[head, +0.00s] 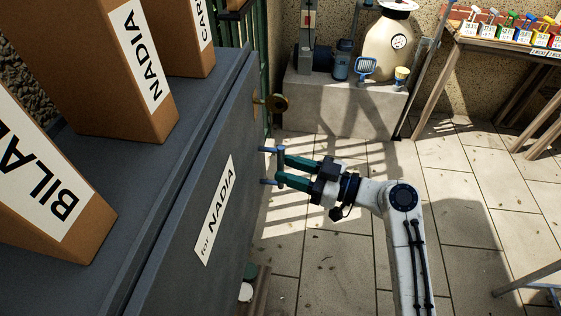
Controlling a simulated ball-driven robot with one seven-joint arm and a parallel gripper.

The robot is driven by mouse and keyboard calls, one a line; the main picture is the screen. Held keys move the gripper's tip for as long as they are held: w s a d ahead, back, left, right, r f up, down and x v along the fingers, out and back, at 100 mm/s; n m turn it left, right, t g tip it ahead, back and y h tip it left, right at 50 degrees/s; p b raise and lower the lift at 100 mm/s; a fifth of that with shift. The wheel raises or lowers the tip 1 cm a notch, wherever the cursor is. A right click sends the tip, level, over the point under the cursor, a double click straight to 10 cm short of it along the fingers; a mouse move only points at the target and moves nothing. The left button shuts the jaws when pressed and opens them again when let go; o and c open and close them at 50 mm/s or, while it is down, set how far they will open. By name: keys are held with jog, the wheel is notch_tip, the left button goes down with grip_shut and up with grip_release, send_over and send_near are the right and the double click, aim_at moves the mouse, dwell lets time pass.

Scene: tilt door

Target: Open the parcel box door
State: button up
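The dark grey parcel box (222,110) fills the left of the head view. Its front door (185,225) carries a white label (215,212) reading "for NADIA", and it looks shut. Two short blue pegs (268,149) with a bar between them stick out at the door's right side, like a handle. My gripper (281,167) is at this handle, coming in from the right. Its two teal fingers are apart, with a gap between them, and their tips overlap the bar in the picture. I cannot tell whether they touch it.
Cardboard boxes (100,60) stand on top of the parcel box. A brass round fitting (277,103) is beyond the handle. A concrete block (345,105) with a cream jar (391,48) stands behind. A wooden table (500,50) is at the right. The paved floor (455,190) is mostly clear.

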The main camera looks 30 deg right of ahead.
jog(key=shift+x, duration=1.35)
grip_shut()
